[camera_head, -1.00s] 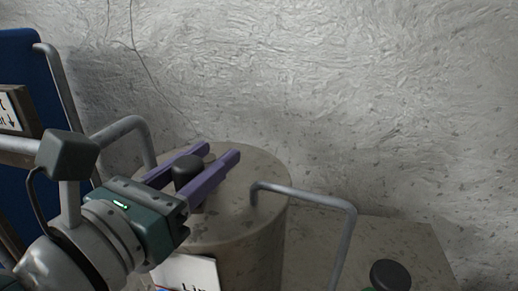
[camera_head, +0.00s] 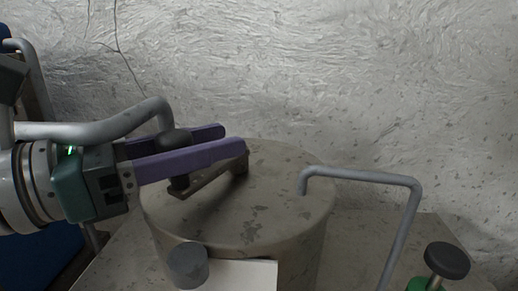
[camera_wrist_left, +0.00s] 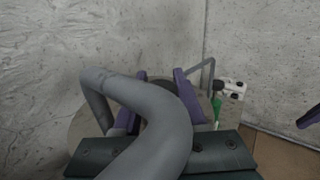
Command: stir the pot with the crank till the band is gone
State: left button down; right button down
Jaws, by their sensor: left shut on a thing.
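The pot (camera_head: 290,215) is a mottled grey-brown drum with a flat lid and a white card (camera_head: 245,275) on its front. The crank (camera_head: 212,182) is a short bar on the lid with an upright dark knob (camera_head: 177,138) at its left end. My left gripper (camera_head: 232,138) comes in level from the left. Its purple fingers are shut on the knob, one on each side, and reach past it over the lid. In the left wrist view a grey pipe (camera_wrist_left: 165,125) hides much of the knob. I see no band. A purple finger shows at that view's right edge, probably my right gripper (camera_wrist_left: 308,118).
A bent grey pipe (camera_head: 90,131) runs close behind my left gripper to the pot's back. Another bent pipe (camera_head: 365,177) leaves the lid to the right. A black knob (camera_head: 447,260) over something green stands at lower right. A rough wall (camera_head: 330,70) is behind.

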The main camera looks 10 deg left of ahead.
pick_arm(q)
jog(key=shift+w+a, duration=0.15)
jog(key=shift+a, duration=0.2)
jog(key=shift+c, duration=2.3)
grip_release()
jog(key=shift+s+a+f, duration=0.1)
jog(key=shift+s+a, duration=0.1)
jog(key=shift+s, duration=0.1)
jog(key=b+v, duration=0.3)
jog(key=v, duration=0.6)
